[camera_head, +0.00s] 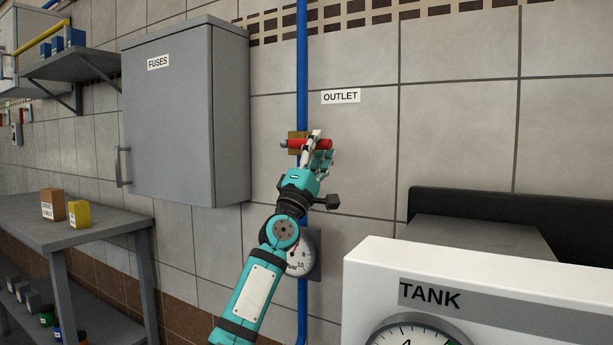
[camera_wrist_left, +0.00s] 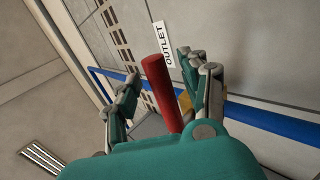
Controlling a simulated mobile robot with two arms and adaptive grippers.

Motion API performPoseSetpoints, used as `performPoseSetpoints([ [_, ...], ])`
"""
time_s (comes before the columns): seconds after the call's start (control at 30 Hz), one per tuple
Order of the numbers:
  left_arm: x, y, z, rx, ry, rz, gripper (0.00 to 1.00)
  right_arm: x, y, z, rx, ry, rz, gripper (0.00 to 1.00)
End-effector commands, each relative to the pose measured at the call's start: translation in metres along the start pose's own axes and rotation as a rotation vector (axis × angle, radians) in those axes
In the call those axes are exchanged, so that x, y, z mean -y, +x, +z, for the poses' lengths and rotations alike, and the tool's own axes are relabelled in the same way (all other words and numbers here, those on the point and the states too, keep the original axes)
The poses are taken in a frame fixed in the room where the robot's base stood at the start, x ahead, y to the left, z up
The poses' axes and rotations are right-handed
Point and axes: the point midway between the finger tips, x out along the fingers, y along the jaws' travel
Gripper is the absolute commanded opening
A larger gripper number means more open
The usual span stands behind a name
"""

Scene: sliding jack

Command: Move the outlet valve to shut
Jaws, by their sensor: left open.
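The outlet valve is on a vertical blue pipe (camera_head: 302,60) on the tiled wall, beside the OUTLET label (camera_head: 341,96). Its red handle (camera_head: 320,143) lies about horizontal, across the pipe, with a brass body (camera_head: 294,136) behind it. My left gripper (camera_head: 318,150) is at the handle, its fingers partly covering it. In the left wrist view the red handle (camera_wrist_left: 160,88) stands between the open fingers, with the brass part (camera_wrist_left: 184,101) and the blue pipe (camera_wrist_left: 270,120) behind. I cannot tell whether any finger touches the handle. My right gripper is not in view.
A grey FUSES cabinet (camera_head: 165,110) hangs left of the pipe. A round gauge (camera_head: 300,258) sits below the valve, partly behind my arm. A white TANK panel (camera_head: 480,285) stands at lower right. A grey table (camera_head: 95,230) with small boxes is at left.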

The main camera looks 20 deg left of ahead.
Motion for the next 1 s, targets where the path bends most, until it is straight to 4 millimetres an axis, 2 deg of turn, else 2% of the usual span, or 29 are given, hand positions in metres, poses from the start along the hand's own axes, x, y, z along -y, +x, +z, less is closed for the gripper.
performPoseSetpoints([
  [0.3, 0.003, -0.067, -0.002, -0.005, 0.002, -0.004, 0.45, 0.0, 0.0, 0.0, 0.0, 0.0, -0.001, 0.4],
  [0.5, 0.002, -0.098, -0.002, -0.003, 0.004, -0.005, 0.45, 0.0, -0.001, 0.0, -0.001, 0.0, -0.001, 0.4],
  [0.7, 0.002, -0.11, -0.002, -0.003, 0.005, -0.004, 0.45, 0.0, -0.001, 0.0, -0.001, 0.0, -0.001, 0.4],
  [1.0, 0.002, -0.11, -0.002, -0.002, 0.004, -0.004, 0.45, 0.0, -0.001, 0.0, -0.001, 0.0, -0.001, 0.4],
])
